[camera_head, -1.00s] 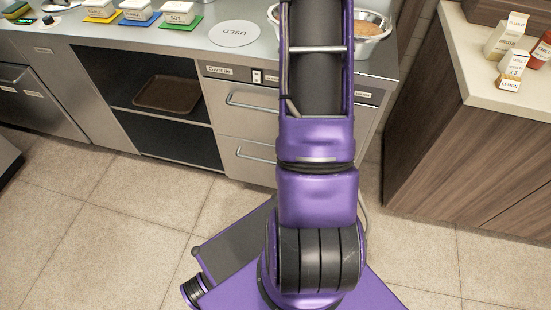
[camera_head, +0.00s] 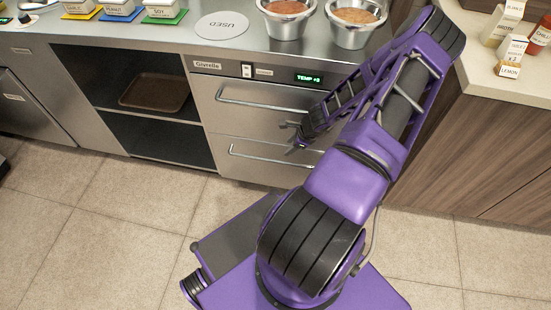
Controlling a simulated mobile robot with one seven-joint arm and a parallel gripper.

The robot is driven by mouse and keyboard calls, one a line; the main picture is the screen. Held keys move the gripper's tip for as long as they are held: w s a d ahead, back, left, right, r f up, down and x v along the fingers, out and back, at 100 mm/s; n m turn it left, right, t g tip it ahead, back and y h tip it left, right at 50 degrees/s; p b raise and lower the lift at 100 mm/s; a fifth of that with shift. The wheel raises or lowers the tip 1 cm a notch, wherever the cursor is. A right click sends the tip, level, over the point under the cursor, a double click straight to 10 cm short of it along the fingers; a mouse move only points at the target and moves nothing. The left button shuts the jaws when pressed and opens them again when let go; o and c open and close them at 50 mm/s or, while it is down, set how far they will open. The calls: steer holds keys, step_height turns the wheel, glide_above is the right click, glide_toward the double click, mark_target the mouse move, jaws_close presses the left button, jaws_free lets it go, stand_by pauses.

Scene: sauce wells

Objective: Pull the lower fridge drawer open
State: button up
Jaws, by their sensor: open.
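The lower fridge drawer (camera_head: 222,155) is a steel front with a long horizontal bar handle (camera_head: 262,157), under the upper drawer (camera_head: 222,115) with its own bar handle (camera_head: 262,98). Both drawers look shut. My gripper (camera_head: 290,137) is open in front of the drawer fronts, near their right side. Its fingers are at a height between the two handles in the picture. I cannot tell how far it is from the lower handle, and nothing shows between its fingers. My arm hides the right part of both drawers.
An open shelf bay with a brown tray (camera_head: 155,90) is left of the drawers. Two steel bowls (camera_head: 287,22) and a grey USED disc (camera_head: 222,25) sit on the counter. A wooden cabinet (camera_head: 470,150) stands at the right. The tiled floor at left is clear.

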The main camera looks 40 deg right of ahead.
mark_target(273, 160)
steer(key=b+x, duration=0.2)
steer(key=x, duration=1.3)
steer(key=shift+w+a+f+b, duration=0.15)
steer(key=shift+f+b, duration=0.2)
steer(key=shift+b, duration=0.05)
jaws_close()
stand_by(0.5)
